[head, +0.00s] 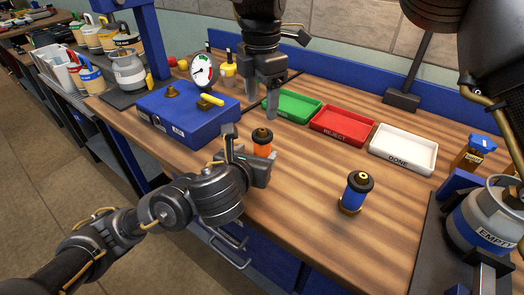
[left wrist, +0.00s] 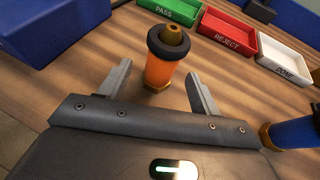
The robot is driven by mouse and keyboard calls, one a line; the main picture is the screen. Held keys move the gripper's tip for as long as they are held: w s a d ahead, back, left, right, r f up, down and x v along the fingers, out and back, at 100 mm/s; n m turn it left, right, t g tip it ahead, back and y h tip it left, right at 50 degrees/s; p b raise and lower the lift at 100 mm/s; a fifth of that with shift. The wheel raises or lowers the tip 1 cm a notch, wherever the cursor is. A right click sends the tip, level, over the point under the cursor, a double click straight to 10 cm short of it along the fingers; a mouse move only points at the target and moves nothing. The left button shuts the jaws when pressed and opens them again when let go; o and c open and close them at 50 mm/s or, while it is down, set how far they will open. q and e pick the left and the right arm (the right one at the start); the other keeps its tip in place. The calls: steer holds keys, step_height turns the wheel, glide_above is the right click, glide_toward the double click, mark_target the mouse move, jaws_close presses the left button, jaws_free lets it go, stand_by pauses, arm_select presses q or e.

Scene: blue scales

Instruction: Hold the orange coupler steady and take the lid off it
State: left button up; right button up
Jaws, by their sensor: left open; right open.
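The orange coupler (head: 263,150) stands upright on the wooden table, with a dark lid (head: 262,135) on top. In the left wrist view, the orange coupler (left wrist: 160,72) and its lid (left wrist: 170,40) show between the two open fingers of my left gripper (left wrist: 163,85), apart from both. In the head view, my left gripper (head: 252,150) is low beside the coupler and partly in front of it. My right gripper (head: 262,100) is open and empty, pointing down above and behind the coupler.
A blue coupler (head: 354,190) with a dark lid stands to the right. Green (head: 294,106), red (head: 343,124) and white (head: 403,148) trays lie behind. A blue scale box (head: 190,120) with a gauge (head: 202,70) is at left. A grey EMPTY canister (head: 490,218) stands at the right.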

mark_target(259, 150)
arm_select(q)
steer(key=x, duration=0.4)
arm_select(e)
steer(key=shift+w+d+f, duration=0.15)
steer(key=shift+w+f, duration=0.05)
steer(key=shift+w, duration=0.25)
arm_select(q)
steer(key=shift+w+d+f, duration=0.1)
steer(key=shift+w+d, duration=0.15)
arm_select(e)
steer(key=shift+s+r, duration=0.25)
steer(key=shift+s, duration=0.25)
arm_select(q)
steer(key=shift+w+f, duration=0.25)
steer(key=shift+w, duration=0.2)
arm_select(e)
steer(key=shift+w+f, duration=0.15)
steer(key=shift+w, duration=0.1)
arm_select(q)
steer(key=shift+s+d+r, duration=0.1)
steer(key=shift+s, duration=0.05)
steer(key=c, duration=0.3)
arm_select(e)
steer(key=shift+s, duration=0.15)
arm_select(q)
steer(key=c, duration=0.9)
steer(key=o, duration=1.2)
